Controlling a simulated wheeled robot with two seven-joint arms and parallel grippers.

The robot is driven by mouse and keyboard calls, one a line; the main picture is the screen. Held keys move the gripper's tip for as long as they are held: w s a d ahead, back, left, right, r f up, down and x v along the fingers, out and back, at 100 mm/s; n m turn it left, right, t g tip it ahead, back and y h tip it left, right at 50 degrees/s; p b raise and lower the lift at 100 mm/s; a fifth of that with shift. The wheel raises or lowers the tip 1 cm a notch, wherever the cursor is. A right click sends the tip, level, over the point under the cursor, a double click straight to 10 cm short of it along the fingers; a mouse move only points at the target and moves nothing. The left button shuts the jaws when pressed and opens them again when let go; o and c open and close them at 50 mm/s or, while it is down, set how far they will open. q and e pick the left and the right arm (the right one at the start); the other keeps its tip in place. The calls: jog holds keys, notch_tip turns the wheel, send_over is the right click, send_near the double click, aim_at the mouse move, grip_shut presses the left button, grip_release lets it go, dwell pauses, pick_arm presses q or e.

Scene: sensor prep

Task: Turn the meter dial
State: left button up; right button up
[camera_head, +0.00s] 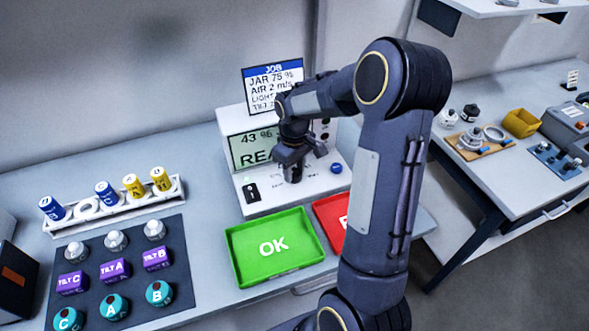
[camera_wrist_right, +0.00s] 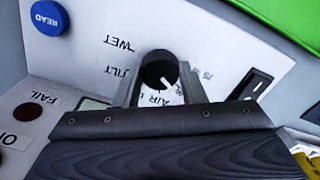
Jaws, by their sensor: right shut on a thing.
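The meter (camera_head: 236,122) is a white box with a sloped front panel, and its display reads "43 %" above a partly hidden word. My right gripper (camera_head: 292,168) reaches down onto the panel. In the right wrist view its fingers (camera_wrist_right: 157,92) are shut on the round black meter dial (camera_wrist_right: 158,66), one on each side. The dial's white mark points to the lower right, near the partly covered AIR label. WET and TILT labels also show around it. A job card (camera_head: 272,86) above the meter reads JAR 75 %, AIR 2 m/s and further lines, partly hidden. My left gripper is out of view.
A blue READ button (camera_head: 336,168) and a black rocker switch (camera_head: 251,192) flank the dial. A green OK tray (camera_head: 238,268) and a red tray (camera_head: 330,217) lie in front. Colored jars and sensors stand at left. My right arm hides part of the bench.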

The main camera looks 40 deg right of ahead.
aim_at(295, 172)
jog(key=n, duration=0.4)
jog(key=shift+n, duration=2.2)
jog(key=o, duration=1)
jog(key=shift+r, duration=0.1)
notch_tip(295, 172, up, 8)
jog(key=shift+f, duration=0.15)
